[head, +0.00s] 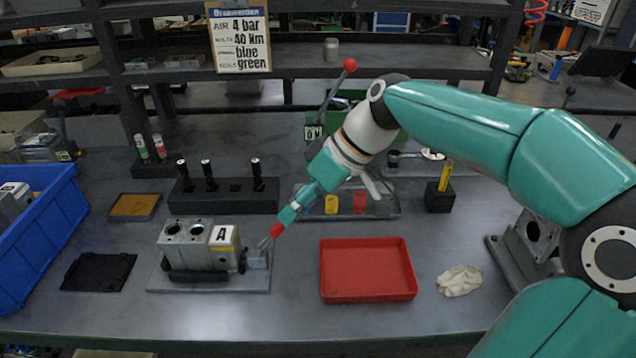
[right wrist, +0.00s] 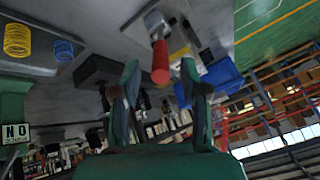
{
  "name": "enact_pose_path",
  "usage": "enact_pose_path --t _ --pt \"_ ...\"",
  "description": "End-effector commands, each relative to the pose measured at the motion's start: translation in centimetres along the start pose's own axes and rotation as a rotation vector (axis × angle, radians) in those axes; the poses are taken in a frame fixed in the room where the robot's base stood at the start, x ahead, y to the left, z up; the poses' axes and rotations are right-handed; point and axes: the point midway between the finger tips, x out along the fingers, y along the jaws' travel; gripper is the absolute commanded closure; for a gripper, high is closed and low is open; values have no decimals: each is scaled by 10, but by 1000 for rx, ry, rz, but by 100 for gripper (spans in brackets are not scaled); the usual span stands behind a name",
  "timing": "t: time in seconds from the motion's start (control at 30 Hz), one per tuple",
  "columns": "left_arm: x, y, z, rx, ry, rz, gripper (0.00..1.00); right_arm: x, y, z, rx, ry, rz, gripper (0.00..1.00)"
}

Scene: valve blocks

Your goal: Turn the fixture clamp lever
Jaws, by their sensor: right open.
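The fixture (head: 208,280) is a grey plate on the bench carrying a metal valve block (head: 190,243) marked A. At its right end is a small grey clamp, with the red-gripped clamp lever (head: 277,230) angled up and to the right. My right gripper (head: 285,220) reaches down to the lever from the upper right. In the right wrist view the lever's red grip (right wrist: 160,62) lies between the two spread fingers of the gripper (right wrist: 160,75). Gaps show on both sides, so the gripper is open. My left gripper is not in view.
A red tray (head: 368,296) lies right of the fixture. A black rack (head: 223,208) with several dark pins stands behind it. A black pad (head: 97,272) and blue bin (head: 38,235) are at left. A white cloth (head: 459,281) lies right. The front bench strip is clear.

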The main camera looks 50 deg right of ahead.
Motion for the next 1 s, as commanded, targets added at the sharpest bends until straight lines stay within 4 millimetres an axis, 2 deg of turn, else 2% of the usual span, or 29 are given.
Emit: enact_pose_path --t 0.1,0.3,0.47,0.7,0.73,0.83,1.0 --pt "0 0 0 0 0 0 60 -26 1 -1 1 4 4 56" --pt "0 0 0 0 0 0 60 -56 1 0 1 1 2 56" --pt "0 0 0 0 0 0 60 -66 0 0 1 0 1 56" --pt "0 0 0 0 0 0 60 -67 0 0 0 -1 0 56" --pt "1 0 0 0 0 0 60 -67 0 0 0 -1 0 57" --pt "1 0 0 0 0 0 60 -67 -1 1 11 -5 -3 74" --pt "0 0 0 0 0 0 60 -77 11 19 49 -104 52 100"
